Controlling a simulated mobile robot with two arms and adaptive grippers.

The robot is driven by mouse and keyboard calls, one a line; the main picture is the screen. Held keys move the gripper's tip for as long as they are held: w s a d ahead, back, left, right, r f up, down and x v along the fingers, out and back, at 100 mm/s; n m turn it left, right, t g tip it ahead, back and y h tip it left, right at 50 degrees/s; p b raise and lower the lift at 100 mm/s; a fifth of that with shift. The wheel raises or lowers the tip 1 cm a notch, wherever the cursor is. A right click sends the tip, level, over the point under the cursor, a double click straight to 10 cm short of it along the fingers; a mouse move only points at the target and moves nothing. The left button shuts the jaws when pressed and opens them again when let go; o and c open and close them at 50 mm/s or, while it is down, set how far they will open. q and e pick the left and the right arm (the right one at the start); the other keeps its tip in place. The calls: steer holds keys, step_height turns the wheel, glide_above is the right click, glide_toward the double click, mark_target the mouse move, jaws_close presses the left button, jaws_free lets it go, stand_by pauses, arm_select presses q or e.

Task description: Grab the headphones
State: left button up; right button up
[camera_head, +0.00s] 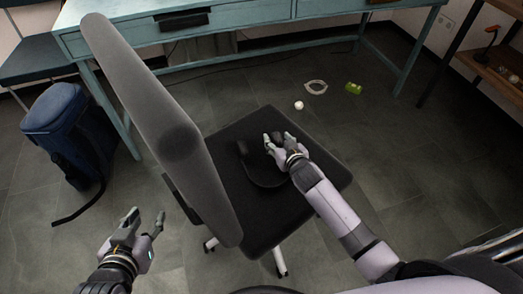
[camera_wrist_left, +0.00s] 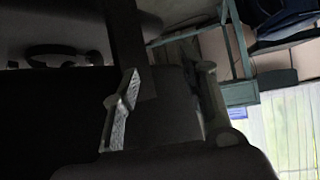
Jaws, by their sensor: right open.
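The black headphones (camera_head: 257,182) lie on the seat of a dark office chair (camera_head: 290,215), their curved band toward the front left. My right gripper (camera_head: 278,139) is open at their far end, with a dark part of them showing between its fingers; whether the fingers touch it I cannot tell. The gripper and wrist hide some of the headphones. My left gripper (camera_head: 146,219) is open and empty, left of the chair's backrest. Its spread fingers also show in the left wrist view (camera_wrist_left: 168,72). A dark curved shape, likely the headphones (camera_wrist_left: 60,50), shows there at upper left.
The tall grey backrest (camera_head: 165,120) stands between my left gripper and the seat. A teal desk (camera_head: 260,20) is behind. A blue bag (camera_head: 65,125) stands at left. A white ball (camera_head: 299,105), a pale ring (camera_head: 316,87) and a green item (camera_head: 353,88) lie on the floor.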

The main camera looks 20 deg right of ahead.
steer(key=shift+c, duration=0.5)
jaws_close()
